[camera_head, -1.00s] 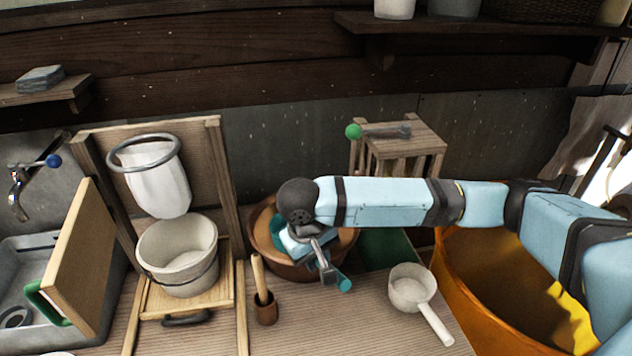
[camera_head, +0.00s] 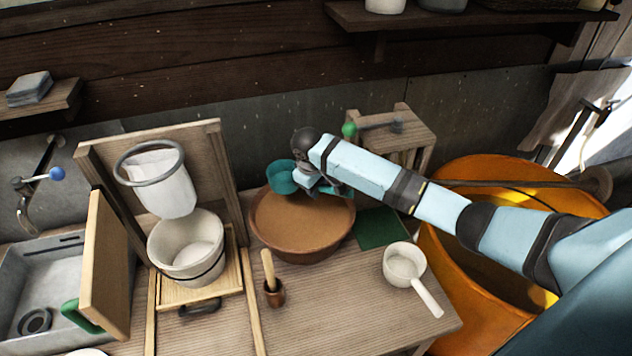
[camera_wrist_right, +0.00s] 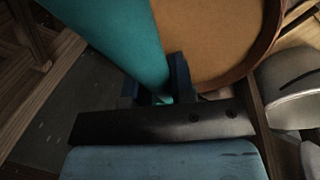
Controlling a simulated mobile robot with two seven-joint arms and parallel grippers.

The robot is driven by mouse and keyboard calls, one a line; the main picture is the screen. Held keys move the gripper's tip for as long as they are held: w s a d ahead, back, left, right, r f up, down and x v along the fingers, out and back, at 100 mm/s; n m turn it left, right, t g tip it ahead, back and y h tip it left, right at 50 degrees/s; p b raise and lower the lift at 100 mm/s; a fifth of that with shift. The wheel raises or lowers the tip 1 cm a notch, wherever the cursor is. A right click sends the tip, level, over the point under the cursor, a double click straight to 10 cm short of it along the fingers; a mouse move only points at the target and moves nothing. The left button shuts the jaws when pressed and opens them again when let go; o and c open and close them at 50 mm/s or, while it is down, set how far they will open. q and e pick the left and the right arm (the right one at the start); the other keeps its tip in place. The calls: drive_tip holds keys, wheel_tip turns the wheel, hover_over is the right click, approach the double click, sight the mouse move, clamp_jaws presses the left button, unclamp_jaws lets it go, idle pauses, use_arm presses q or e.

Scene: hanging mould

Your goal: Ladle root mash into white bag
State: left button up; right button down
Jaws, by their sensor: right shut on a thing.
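The white bag (camera_head: 164,192) hangs from a grey metal ring (camera_head: 149,163) on a wooden frame, above a whitish bucket (camera_head: 187,248). A wide brown bowl (camera_head: 300,245) holds smooth orange-brown root mash (camera_head: 300,222); it also shows in the right wrist view (camera_wrist_right: 215,35). My right gripper (camera_head: 318,188) is shut on a teal ladle, whose round cup (camera_head: 282,177) is above the bowl's back left rim. In the right wrist view the teal ladle (camera_wrist_right: 115,40) rises from between the fingers (camera_wrist_right: 160,90). What the cup holds is hidden. My left gripper is not in view.
A white dipper (camera_head: 404,264) lies on the right of the bench, beside a green mat (camera_head: 382,228). A large orange tub (camera_head: 450,312) is at right, a sink (camera_head: 45,300) at left.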

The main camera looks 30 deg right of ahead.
wheel_tip(320, 180, down, 15)
drive_tip(key=b, duration=0.3)
drive_tip(key=shift+r, duration=0.1)
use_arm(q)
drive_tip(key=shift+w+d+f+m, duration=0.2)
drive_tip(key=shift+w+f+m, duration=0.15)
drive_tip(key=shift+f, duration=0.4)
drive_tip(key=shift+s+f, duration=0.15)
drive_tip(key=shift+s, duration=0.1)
use_arm(e)
drive_tip(key=shift+r, duration=0.1)
idle(0.4)
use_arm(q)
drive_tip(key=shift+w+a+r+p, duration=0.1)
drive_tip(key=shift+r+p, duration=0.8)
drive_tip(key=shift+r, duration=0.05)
use_arm(e)
drive_tip(key=shift+r, duration=0.55)
